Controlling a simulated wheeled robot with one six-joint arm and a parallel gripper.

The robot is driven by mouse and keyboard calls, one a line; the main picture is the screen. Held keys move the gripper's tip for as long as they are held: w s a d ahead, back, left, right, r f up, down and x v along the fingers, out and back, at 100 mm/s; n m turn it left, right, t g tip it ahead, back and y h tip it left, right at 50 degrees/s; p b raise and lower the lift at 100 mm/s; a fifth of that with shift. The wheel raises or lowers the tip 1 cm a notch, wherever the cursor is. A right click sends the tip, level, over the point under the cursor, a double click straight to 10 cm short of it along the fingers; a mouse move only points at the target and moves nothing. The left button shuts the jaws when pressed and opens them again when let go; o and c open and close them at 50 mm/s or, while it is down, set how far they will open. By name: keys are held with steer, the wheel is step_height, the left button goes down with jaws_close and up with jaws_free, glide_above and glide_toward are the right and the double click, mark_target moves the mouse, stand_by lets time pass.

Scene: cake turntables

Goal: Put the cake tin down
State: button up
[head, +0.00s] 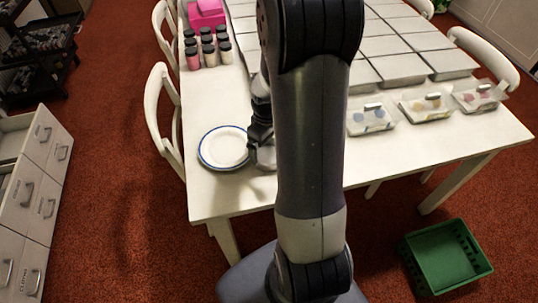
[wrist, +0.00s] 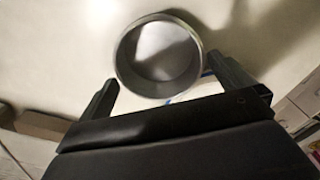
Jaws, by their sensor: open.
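The cake tin (wrist: 158,52) is a round, grey, open-topped tin that looks empty in the wrist view. It appears to stand on the white table, its near rim between the fingers of my gripper (wrist: 160,73). The fingers are open, one on each side, with a visible gap at the left; contact at the right is hard to judge. In the head view my gripper (head: 261,138) is low over the table's near part, just right of a blue-rimmed white plate (head: 224,147). My arm hides much of the tin there.
The white table (head: 214,197) holds several jars (head: 208,48) and a pink box (head: 206,13) at the back left. Clear boxes (head: 371,119) and white slabs (head: 400,68) lie to the right. White chairs stand around it. A green crate (head: 445,262) is on the floor.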

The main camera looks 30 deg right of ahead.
mark_target(267, 156)
steer(key=shift+f, duration=1.5)
steer(key=c, duration=0.9)
